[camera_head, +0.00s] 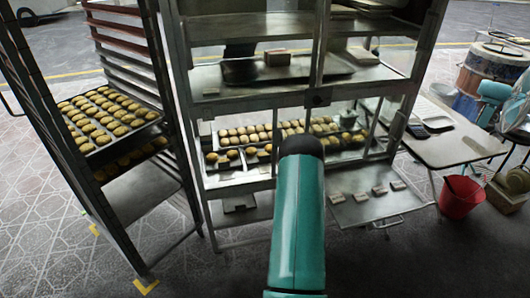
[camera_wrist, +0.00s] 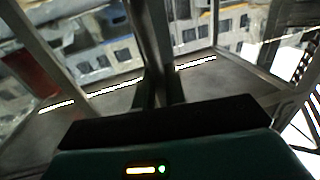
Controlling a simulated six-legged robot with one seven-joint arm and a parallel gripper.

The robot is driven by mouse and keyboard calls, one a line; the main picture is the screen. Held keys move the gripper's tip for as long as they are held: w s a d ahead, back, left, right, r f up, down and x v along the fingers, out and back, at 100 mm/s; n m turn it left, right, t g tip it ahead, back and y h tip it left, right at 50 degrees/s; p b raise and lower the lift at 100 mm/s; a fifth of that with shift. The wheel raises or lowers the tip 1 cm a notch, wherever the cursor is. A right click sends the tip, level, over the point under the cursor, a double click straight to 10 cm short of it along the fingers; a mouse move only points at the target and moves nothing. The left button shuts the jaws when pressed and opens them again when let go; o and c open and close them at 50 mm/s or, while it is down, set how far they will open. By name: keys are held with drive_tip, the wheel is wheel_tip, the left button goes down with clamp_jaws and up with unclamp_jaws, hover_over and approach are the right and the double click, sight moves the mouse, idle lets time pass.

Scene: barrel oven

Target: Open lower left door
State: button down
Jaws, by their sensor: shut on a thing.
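The metal cabinet (camera_head: 182,98) with glazed framed fronts stands in the middle of the head view. Its lower left part (camera_head: 236,187) shows baked goods on trays inside; I cannot tell how far its door stands open. My teal arm reaches up in front of the cabinet's middle and hides part of it, along with my gripper. In the wrist view my gripper (camera_wrist: 157,98) is shut on a dark upright bar (camera_wrist: 152,35) that rises between the fingers. Whether this bar is the door's frame or its handle is not clear.
A rack with trays of buns (camera_head: 104,118) stands close on the left. On the right are a light table (camera_head: 455,150), a red bucket (camera_head: 460,198) and a barrel (camera_head: 490,68). A low tray (camera_head: 372,208) with several small blocks juts out at the cabinet's lower right.

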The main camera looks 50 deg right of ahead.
drive_tip(key=s+d, duration=0.4)
drive_tip(key=d, duration=0.2)
drive_tip(key=shift+s+d, duration=0.4)
drive_tip(key=c, duration=1.5)
unclamp_jaws()
drive_tip(key=shift+c, duration=0.2)
drive_tip(key=v, duration=1.3)
drive_tip(key=shift+s, duration=0.4)
drive_tip(key=shift+a, duration=0.15)
